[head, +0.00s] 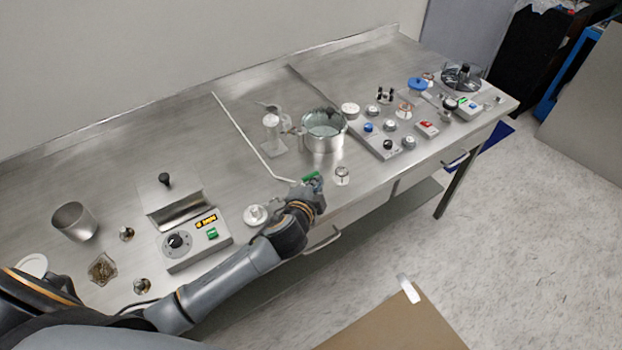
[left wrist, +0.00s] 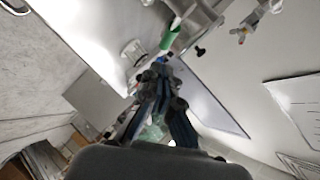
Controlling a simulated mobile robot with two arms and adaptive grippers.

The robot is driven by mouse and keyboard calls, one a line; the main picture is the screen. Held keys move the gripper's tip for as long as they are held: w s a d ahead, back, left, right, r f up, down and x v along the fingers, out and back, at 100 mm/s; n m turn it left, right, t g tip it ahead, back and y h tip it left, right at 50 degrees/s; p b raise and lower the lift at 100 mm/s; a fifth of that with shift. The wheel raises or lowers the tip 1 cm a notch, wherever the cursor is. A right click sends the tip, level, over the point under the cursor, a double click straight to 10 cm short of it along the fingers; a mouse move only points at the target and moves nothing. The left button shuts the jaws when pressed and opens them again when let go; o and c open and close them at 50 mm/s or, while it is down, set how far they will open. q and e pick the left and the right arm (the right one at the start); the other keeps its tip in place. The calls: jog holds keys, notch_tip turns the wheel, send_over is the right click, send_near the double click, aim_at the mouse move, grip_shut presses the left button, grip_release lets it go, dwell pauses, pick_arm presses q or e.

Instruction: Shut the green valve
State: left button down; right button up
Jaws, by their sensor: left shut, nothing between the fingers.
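The green valve handle (head: 311,177) shows at the front of the steel bench, right at the tip of my left gripper (head: 314,186). In the left wrist view the green handle (left wrist: 170,35) is just beyond the fingers of my left gripper (left wrist: 155,75), which are shut with nothing between them. I cannot tell whether the fingers touch the handle. Part of the valve is hidden behind the gripper in the head view. My right gripper is not in view.
A control box (head: 193,240) with a display is at left. A panel of knobs (head: 388,135) is farther right.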

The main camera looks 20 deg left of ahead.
aim_at(305, 180)
pick_arm(q)
jog(key=shift+w+a+f, duration=0.3)
jog(key=shift+a+f, duration=0.05)
jog(key=shift+a, duration=0.15)
jog(key=shift+w+a+f, duration=0.3)
jog(key=shift+a+f, duration=0.05)
jog(key=shift+a, duration=0.1)
